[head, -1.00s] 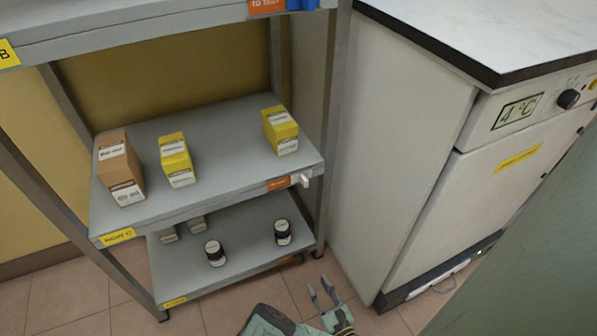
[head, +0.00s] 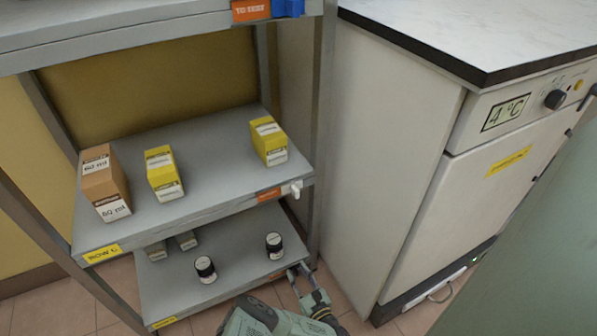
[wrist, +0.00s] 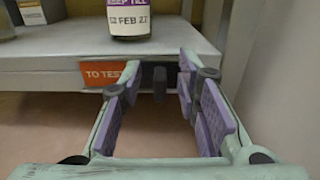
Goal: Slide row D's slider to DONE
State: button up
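The bottom shelf (head: 225,282), below the one labelled ROW C, has a yellow tag (head: 163,322) too small to read. In the wrist view its front edge carries an orange TO TEST label (wrist: 103,73). Right of the label is a dark slider knob (wrist: 159,82); the label beside it reads TO TEST, and no DONE marking shows. My gripper (head: 298,270) is at the right end of this shelf's front edge. In the wrist view my gripper (wrist: 155,85) is open, its purple-padded fingers on either side of the knob; contact cannot be told.
Dark-capped jars (head: 274,245) stand on the bottom shelf, one close above the knob. Row C's shelf (head: 215,185) above holds boxes and has a white slider (head: 296,189). A white 4 °C cabinet (head: 385,170) stands close on the right.

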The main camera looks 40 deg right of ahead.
jog(key=shift+c, duration=0.2)
grip_shut()
dwell(0.6)
